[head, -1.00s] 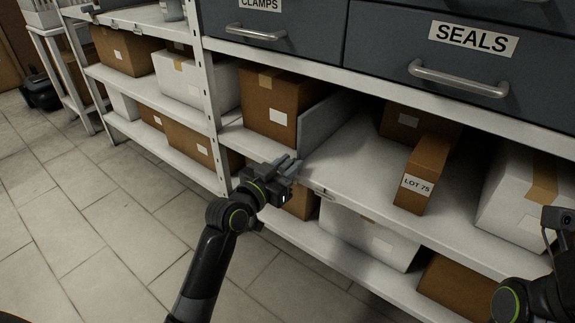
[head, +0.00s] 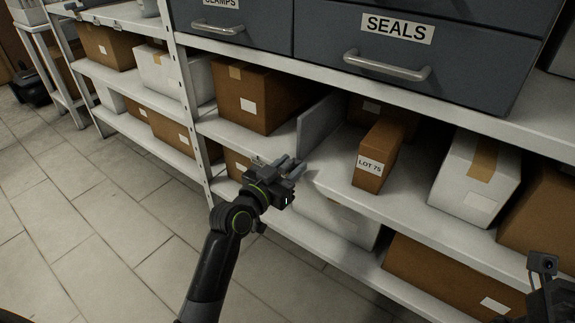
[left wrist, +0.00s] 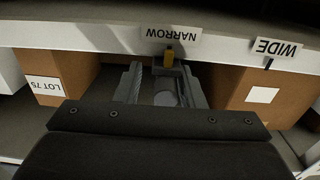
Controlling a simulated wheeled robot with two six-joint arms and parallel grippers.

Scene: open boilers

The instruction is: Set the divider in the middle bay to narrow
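The upright grey divider (head: 318,122) stands on the middle shelf between a brown box (head: 255,98) and the LOT 75 box (head: 378,157). The WIDE label (left wrist: 276,48) is to the right in that upside-down view. My left gripper (head: 298,167) is at the shelf's front edge. In the left wrist view its fingers (left wrist: 162,85) stand apart around the divider's front piece, the right finger close against it.
Grey drawers marked SEALS (head: 397,28) hang above the bay. A white box (head: 478,180) stands right of the LOT 75 box. More boxes fill the shelf below. A shelf upright (head: 185,100) is at left. The tiled floor (head: 90,220) is clear.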

